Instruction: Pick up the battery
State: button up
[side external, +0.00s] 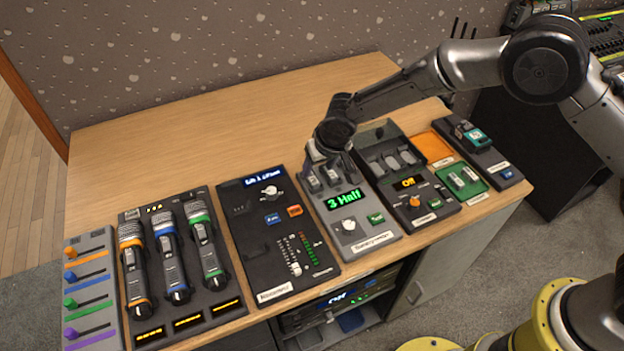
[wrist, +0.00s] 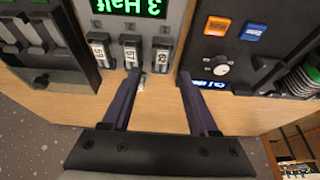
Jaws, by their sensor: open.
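A grey charger module (side external: 375,230) with a green "3 Half" display stands in the middle of the table. In the wrist view its row of numbered dark slots (wrist: 130,50) lies just beyond my fingertips. A small pale object (wrist: 142,83), perhaps a battery, is on the wood by the charger's edge, close to the left finger. I cannot tell whether they touch. My gripper (wrist: 159,76) is open, fingers pointing down around the wood beside the slots. In the side view my gripper (side external: 328,160) is over the charger's far end and hides part of it.
A black fader panel (side external: 255,225) stands left of the charger. A dark module with an orange "Off" display (side external: 408,183) is close on its right. Farther right are an orange tray (side external: 433,146) and a green tray (side external: 483,184) holding pale cells. The table behind the modules is clear.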

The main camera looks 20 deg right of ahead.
aim_at(313, 179)
jog(key=shift+x, duration=3.05)
jog(key=shift+s+a, duration=0.1)
jog(key=shift+a, duration=0.05)
grip_shut()
